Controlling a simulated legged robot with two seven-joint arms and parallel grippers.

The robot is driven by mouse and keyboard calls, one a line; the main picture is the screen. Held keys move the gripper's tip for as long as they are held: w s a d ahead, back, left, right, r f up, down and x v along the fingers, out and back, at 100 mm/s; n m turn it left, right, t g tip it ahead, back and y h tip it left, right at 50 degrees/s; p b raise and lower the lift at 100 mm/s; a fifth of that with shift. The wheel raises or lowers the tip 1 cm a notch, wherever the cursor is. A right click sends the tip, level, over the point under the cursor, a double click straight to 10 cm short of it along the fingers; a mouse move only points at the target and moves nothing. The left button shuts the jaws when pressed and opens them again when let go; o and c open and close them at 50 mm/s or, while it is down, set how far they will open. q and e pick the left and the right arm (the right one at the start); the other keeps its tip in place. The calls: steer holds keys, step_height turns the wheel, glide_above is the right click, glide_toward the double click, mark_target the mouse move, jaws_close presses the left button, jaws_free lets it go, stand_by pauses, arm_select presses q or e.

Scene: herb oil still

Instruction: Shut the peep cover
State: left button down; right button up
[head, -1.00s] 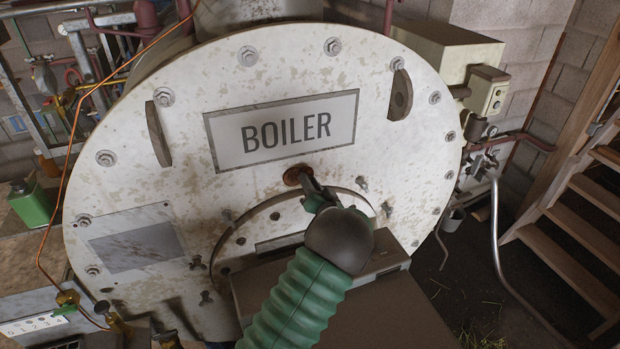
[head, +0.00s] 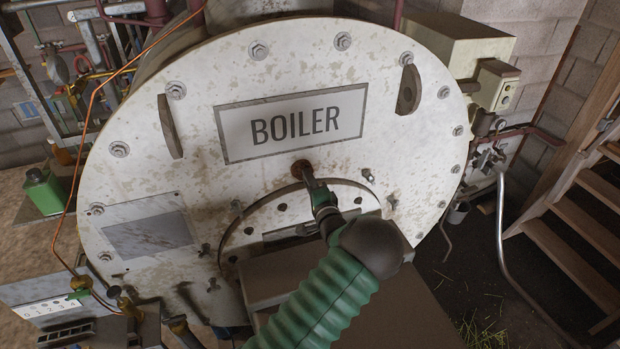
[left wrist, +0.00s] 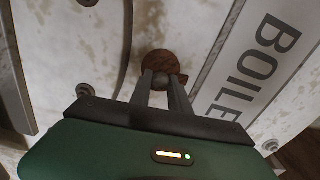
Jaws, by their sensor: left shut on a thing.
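A small round rusty-brown disc, which looks like the peep cover (head: 299,168), sits on the white boiler face just below the BOILER sign. It also shows in the left wrist view (left wrist: 157,63), directly at my fingertips. My left gripper (head: 309,180) reaches up to it from below right. Its two fingers (left wrist: 166,80) are shut on a small part at the disc's lower edge. The fingers hide that part, and I cannot tell whether an opening lies behind the disc. My right gripper is not in view.
The BOILER sign (head: 292,124) is just above. A grey box (head: 275,277) juts out below the disc, under my left arm. Bolts and two lugs (head: 409,90) stand out from the face. Wooden stairs (head: 580,240) are at the right, a green can (head: 44,192) at the left.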

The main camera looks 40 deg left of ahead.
arm_select(q)
steer(key=shift+d+f+m, duration=0.15)
steer(key=shift+f+m, duration=0.2)
steer(key=shift+m, duration=0.25)
steer(key=shift+s, duration=0.1)
steer(key=c, duration=1.3)
jaws_free()
steer(key=shift+o, duration=0.3)
steer(key=shift+d+r, duration=0.1)
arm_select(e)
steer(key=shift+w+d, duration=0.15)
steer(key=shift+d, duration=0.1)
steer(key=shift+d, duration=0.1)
arm_select(q)
steer(key=b+v, duration=0.5)
steer(key=v, duration=1.2)
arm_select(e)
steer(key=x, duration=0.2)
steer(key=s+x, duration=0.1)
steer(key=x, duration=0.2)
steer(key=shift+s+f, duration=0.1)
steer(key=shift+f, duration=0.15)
arm_select(q)
steer(key=shift+w+a, duration=0.2)
steer(key=shift+w, duration=0.05)
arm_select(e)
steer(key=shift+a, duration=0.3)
